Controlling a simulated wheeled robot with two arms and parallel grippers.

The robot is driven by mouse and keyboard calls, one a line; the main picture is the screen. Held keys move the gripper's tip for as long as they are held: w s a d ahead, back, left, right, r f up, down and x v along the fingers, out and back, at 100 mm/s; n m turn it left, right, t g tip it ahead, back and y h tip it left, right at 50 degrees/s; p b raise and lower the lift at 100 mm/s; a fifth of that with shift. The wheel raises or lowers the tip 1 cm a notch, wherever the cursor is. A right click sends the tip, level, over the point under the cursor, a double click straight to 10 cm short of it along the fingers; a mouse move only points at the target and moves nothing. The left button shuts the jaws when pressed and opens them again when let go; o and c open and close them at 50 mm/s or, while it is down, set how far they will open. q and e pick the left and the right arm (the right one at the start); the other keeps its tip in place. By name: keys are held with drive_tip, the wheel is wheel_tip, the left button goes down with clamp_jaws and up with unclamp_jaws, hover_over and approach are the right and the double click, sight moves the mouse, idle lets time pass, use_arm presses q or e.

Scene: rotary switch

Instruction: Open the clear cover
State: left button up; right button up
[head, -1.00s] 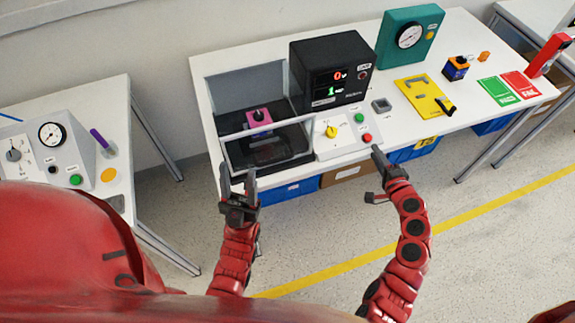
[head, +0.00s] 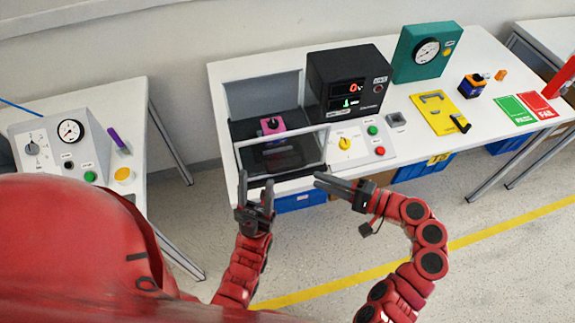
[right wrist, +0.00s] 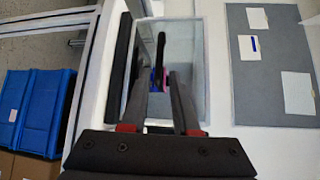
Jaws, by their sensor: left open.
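The clear cover (head: 281,139) is a see-through box with pale edges at the left of the main table. It stands over a black base with a pink block (head: 273,125) and dark knob inside; the block shows partly between my fingers in the right wrist view (right wrist: 157,82). Whether the cover is fully shut is hard to tell. My left gripper (head: 256,182) is open and empty, pointing up in front of the cover's lower left. My right gripper (head: 320,181) points left in front of the cover's lower right corner, with a gap between its fingers and nothing held.
A black display box (head: 350,80) stands right behind the cover. A sloped panel (head: 362,142) with a yellow knob and green and red buttons is right of it. Blue bins (head: 423,166) sit under the table.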

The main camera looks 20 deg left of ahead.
sight(287, 168)
drive_tip(key=p+x, duration=0.2)
drive_tip(key=x, duration=0.8)
drive_tip(key=shift+w+a, duration=0.15)
drive_tip(key=shift+a, duration=0.2)
clamp_jaws()
idle(0.8)
